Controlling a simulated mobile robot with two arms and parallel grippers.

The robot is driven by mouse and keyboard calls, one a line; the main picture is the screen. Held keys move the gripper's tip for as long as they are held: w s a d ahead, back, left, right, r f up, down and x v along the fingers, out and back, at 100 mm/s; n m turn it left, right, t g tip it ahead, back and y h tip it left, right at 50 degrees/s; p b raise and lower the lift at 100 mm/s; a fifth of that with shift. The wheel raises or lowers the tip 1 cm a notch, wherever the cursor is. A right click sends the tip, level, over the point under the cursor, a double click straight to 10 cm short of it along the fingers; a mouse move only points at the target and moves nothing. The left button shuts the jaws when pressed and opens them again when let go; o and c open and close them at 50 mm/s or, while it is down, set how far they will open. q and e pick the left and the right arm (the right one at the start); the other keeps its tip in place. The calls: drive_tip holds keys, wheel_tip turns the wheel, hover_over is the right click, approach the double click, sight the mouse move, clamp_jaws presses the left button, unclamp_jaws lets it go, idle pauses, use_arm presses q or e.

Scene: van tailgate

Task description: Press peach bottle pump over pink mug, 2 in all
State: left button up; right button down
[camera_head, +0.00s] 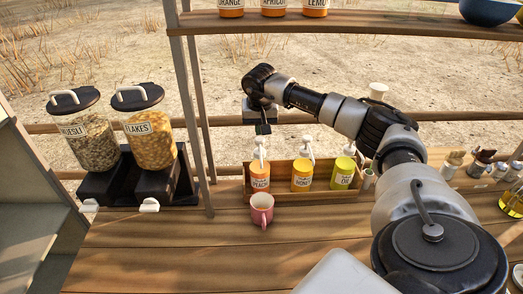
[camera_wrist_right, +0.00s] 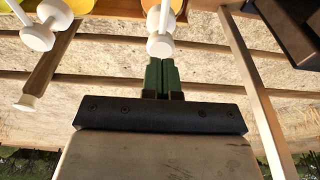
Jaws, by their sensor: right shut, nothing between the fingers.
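The peach bottle (camera_head: 260,178) is orange with a white pump and stands upright at the left end of a wooden rack. The pink mug (camera_head: 262,215) stands upright on the counter just in front of it, below the pump spout. My right gripper (camera_head: 263,129) is shut and empty, pointing down just above the peach pump head. In the right wrist view its green fingertips (camera_wrist_right: 161,62) are together, close to the white pump head (camera_wrist_right: 160,45); I cannot tell whether they touch. My left gripper is not in view.
The honey bottle (camera_head: 302,178) and a yellow-green bottle (camera_head: 343,175) stand to the right in the rack (camera_head: 290,197). Muesli (camera_head: 92,142) and flakes (camera_head: 150,142) dispensers stand left. A shelf (camera_head: 350,21) with jars hangs above. The front counter (camera_head: 190,250) is clear.

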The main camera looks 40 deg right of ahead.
wheel_tip(320, 180, up, 6)
drive_tip(key=p, duration=0.4)
drive_tip(key=shift+p, duration=0.3)
idle(0.3)
